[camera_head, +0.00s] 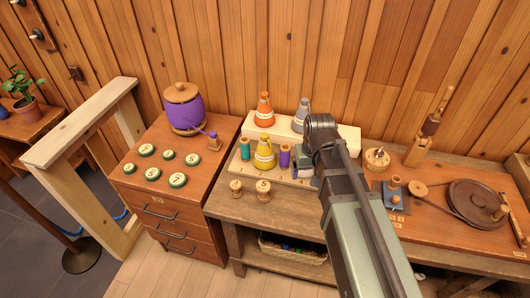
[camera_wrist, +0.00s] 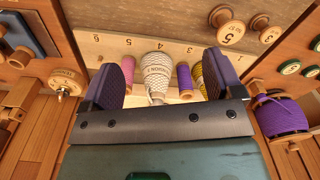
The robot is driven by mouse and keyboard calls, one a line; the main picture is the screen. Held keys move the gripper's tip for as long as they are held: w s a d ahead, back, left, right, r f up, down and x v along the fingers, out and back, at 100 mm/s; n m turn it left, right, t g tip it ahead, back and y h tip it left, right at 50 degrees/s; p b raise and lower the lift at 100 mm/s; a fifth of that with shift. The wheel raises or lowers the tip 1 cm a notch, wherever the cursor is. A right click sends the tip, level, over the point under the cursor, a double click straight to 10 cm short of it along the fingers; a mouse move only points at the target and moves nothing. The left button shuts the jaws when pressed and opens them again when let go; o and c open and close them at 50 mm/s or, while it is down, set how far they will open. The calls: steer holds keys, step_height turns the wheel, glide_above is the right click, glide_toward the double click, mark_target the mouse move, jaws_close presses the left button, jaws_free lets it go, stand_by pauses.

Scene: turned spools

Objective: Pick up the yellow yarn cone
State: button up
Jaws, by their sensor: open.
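The yellow yarn cone (camera_head: 264,153) stands upright on the front step of the pale wooden rack (camera_head: 294,122), between a teal spool (camera_head: 245,149) and a purple spool (camera_head: 284,155). In the wrist view only a strip of the yellow cone (camera_wrist: 197,76) shows, mostly hidden behind the right finger. My gripper (camera_wrist: 160,66) is open and empty. A whitish cone (camera_wrist: 156,66) appears between its fingers, with a pink spool (camera_wrist: 128,72) and the purple spool (camera_wrist: 184,80) beside it. I cannot tell how far the fingers are from them.
An orange cone (camera_head: 264,108) and a grey cone (camera_head: 303,113) stand on the back step. Two wooden spools (camera_head: 263,190) stand in front of the rack. A cabinet (camera_head: 172,190) with green-rimmed discs is at left. A wheel device (camera_head: 475,203) is at right.

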mark_target(265, 136)
steer(key=w+a+r+n+t+y, duration=0.1)
steer(key=w+a, duration=0.6)
steer(key=w, duration=0.2)
steer(key=w+a+r+n+t, duration=0.1)
steer(key=w+a, duration=0.6)
steer(key=w, duration=0.2)
steer(key=shift+n+t, duration=0.3)
steer(key=b+x, duration=0.4)
steer(key=x, duration=0.1)
steer(key=shift+w+d+f+b, duration=0.1)
steer(key=shift+d+f+b, duration=0.15)
steer(key=shift+b, duration=0.1)
steer(key=b+x, duration=0.2)
steer(key=x, duration=0.1)
steer(key=b+x, duration=0.2)
steer(key=b, duration=0.1)
steer(key=shift+w+a+f, duration=0.15)
steer(key=shift+a+f, duration=0.15)
steer(key=shift+f, duration=0.05)
steer(key=shift+r, duration=0.2)
steer(key=c, duration=1.6)
steer(key=shift+o, duration=0.2)
steer(key=shift+r, duration=0.15)
